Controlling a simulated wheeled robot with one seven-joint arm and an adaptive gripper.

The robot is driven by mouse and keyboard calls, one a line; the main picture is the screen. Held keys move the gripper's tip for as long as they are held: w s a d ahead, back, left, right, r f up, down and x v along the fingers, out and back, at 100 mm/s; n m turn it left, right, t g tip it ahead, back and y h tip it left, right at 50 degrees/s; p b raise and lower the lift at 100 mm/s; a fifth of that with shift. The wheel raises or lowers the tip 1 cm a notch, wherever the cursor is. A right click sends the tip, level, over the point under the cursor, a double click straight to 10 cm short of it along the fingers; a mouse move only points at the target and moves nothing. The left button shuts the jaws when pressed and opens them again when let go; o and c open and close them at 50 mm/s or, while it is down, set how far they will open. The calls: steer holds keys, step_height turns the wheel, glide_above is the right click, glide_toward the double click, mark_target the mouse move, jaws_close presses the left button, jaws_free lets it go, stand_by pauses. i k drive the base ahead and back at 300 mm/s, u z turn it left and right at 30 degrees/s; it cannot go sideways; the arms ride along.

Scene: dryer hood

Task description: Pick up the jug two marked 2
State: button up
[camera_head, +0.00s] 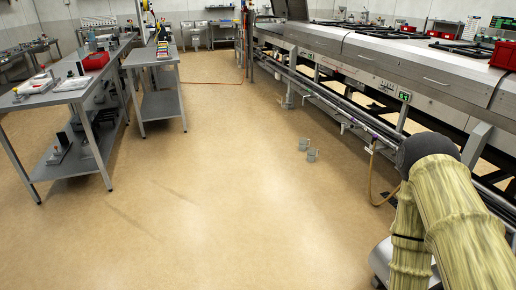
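My arm, in a pale yellow cover, shows at the lower right. My gripper is not in view, so its state and its place relative to the jugs are hidden.
A long machine (400,60) with pipes and a hanging hose (371,180) runs along the right. A grey workbench (75,92) and a smaller table (160,104) stand at the left. Red bins (96,61) sit on the workbench. The floor (215,200) between is clear.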

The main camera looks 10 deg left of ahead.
mark_target(311, 153)
steer(key=u, duration=0.6)
steer(key=i, duration=11.2)
steer(key=z, duration=0.2)
